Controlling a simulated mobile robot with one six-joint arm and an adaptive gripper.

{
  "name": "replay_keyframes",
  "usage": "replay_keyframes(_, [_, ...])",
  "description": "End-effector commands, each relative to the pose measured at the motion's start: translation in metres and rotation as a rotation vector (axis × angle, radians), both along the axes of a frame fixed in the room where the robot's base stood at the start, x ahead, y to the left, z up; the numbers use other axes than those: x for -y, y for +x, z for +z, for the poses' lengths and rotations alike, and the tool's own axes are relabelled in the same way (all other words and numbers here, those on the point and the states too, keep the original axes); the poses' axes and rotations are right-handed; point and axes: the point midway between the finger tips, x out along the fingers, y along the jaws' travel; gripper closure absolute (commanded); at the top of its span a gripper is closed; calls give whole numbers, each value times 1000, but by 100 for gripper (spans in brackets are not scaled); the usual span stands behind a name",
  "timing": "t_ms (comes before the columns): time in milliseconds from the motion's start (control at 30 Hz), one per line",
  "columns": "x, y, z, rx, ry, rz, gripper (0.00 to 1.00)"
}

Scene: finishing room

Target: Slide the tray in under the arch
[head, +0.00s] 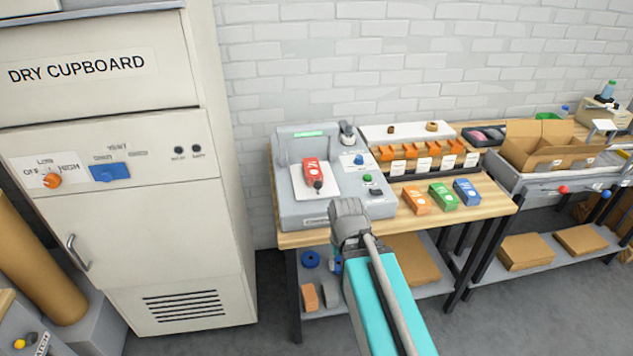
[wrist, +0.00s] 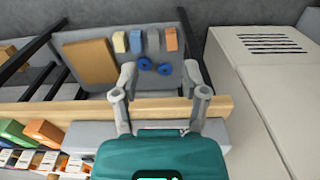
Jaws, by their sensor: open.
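A grey machine (head: 338,212) with a green display stands at the left end of the workbench. A pale flat tray (head: 298,188) lies on it, with a red piece (head: 311,172) on top. The upright grey housing behind the tray may be the arch; I cannot clearly make out an opening. My gripper (head: 350,208) is in front of the machine's front edge, apart from the tray as far as I can tell. In the wrist view my gripper (wrist: 158,75) is open and empty, its fingers over the bench edge. The tray is not visible there.
A tall dry cupboard (head: 125,240) stands close on the left. Orange (head: 416,200), green and blue boxes lie right of the machine. The lower shelf (wrist: 110,110) holds blue spools (wrist: 146,64), blocks and cardboard. The floor in front of the cupboard is clear.

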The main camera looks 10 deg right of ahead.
Motion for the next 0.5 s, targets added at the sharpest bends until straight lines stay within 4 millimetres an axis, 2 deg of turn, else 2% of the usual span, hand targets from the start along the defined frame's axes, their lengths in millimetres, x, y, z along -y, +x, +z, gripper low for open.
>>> replay_keyframes(200, [0, 0, 0, 0, 0, 0, 43])
replay_keyframes(333, [0, 1, 1, 1, 0, -5, 22])
replay_keyframes(500, [0, 13, 11, 8, 2, -54, 22])
